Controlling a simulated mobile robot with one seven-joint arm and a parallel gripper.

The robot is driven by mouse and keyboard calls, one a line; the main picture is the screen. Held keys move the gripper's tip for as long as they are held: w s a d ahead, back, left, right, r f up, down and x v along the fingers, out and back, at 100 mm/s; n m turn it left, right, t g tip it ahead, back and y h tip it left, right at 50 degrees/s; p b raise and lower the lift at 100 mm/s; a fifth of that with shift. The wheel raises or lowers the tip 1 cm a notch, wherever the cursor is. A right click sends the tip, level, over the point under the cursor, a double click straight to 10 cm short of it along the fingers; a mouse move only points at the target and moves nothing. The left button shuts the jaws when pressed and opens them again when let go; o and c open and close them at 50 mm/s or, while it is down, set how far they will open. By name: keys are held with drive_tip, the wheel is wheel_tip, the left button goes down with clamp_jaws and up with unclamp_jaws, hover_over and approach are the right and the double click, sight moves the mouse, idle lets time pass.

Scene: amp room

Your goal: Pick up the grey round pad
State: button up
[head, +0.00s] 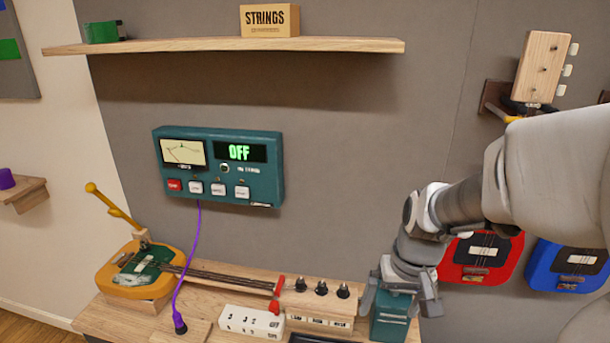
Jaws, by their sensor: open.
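I cannot make out a grey round pad in the head view; the arm and gripper cover part of the scene. My gripper (399,303) points down at the right end of the bench, with its fingers apart. A small teal box (390,328) shows between and below the fingers. Whether the fingers touch the box, and what lies on its top, cannot be told.
The wooden bench (215,318) holds an orange stringed instrument (140,272), a white switch strip (252,321) and a wooden knob block (320,304). A teal OFF panel (222,166) hangs above. Red (476,262) and blue (566,268) guitars hang at right.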

drive_tip(key=d+f, duration=0.1)
drive_tip(key=f, duration=0.5)
drive_tip(key=w+d+f+g, duration=0.1)
drive_tip(key=d+f, duration=0.1)
drive_tip(key=f, duration=0.4)
drive_tip(key=d+f+g, duration=0.1)
drive_tip(key=f, duration=0.6)
drive_tip(key=shift+w+d+f+m+h+p, duration=0.1)
drive_tip(key=shift+w+d+m+h+p, duration=0.2)
drive_tip(key=shift+w+m+p, duration=0.1)
drive_tip(key=f, duration=0.3)
drive_tip(key=shift+w+d+f, duration=0.1)
drive_tip(key=shift+d+f, duration=0.25)
drive_tip(key=shift+f, duration=0.65)
drive_tip(key=c, duration=1.5)
drive_tip(key=shift+o, duration=0.2)
drive_tip(key=shift+r, duration=0.1)
